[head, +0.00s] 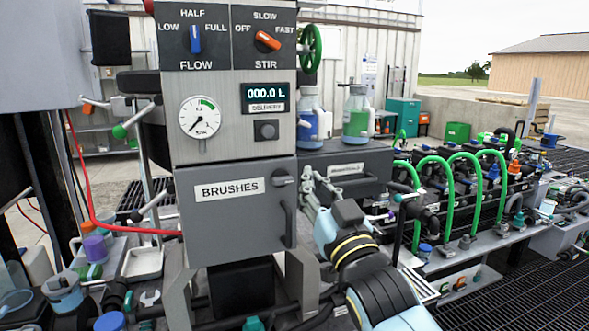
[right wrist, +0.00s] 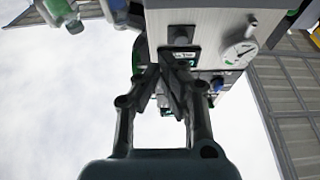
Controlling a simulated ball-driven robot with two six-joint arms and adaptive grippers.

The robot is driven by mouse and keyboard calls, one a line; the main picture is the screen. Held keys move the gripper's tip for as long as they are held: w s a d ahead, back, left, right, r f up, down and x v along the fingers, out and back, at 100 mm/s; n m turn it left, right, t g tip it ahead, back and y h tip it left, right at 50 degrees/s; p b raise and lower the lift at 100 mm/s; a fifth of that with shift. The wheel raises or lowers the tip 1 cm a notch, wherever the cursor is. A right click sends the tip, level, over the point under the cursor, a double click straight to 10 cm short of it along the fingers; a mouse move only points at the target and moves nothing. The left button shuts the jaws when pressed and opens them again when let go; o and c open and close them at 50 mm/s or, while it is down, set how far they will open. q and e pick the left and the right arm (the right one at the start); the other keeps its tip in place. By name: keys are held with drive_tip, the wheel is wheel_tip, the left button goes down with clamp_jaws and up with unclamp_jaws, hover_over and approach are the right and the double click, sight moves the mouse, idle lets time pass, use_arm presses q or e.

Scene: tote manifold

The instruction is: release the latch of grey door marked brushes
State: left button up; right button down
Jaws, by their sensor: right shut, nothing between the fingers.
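The grey door (head: 225,214) marked BRUSHES is closed, below the gauge panel in the head view. A small dark latch (head: 283,178) sits at its upper right, beside the label. A vertical bar handle (head: 289,224) is below the latch. My right gripper (head: 308,175) is shut and empty, just right of the latch; I cannot tell whether it touches it. In the right wrist view its fingers (right wrist: 164,78) meet in front of the panel, and the latch cannot be made out there. My left gripper is not in view.
Above the door are a gauge (head: 200,117), a delivery display (head: 265,96) and the FLOW (head: 195,39) and STIR (head: 267,41) knobs. A dark drawer front (head: 345,172) and bottles (head: 357,113) stand right of the door. Green hoses (head: 432,160) arch further right.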

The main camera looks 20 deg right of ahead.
drive_tip(key=w, duration=0.1)
wheel_tip(320, 180, up, 3)
hover_over(282, 180)
drive_tip(key=s+d, duration=0.2)
drive_tip(key=shift+w+d+f, duration=0.1)
drive_tip(key=shift+w+f, duration=0.1)
drive_tip(key=shift+f, duration=0.35)
drive_tip(key=shift+w+d+f, duration=0.1)
drive_tip(key=shift+w+f, duration=0.05)
drive_tip(key=shift+f, duration=0.4)
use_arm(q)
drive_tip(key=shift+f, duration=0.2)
use_arm(e)
drive_tip(key=shift+f, duration=0.75)
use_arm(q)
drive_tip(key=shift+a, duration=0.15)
use_arm(e)
drive_tip(key=shift+s+d, duration=0.1)
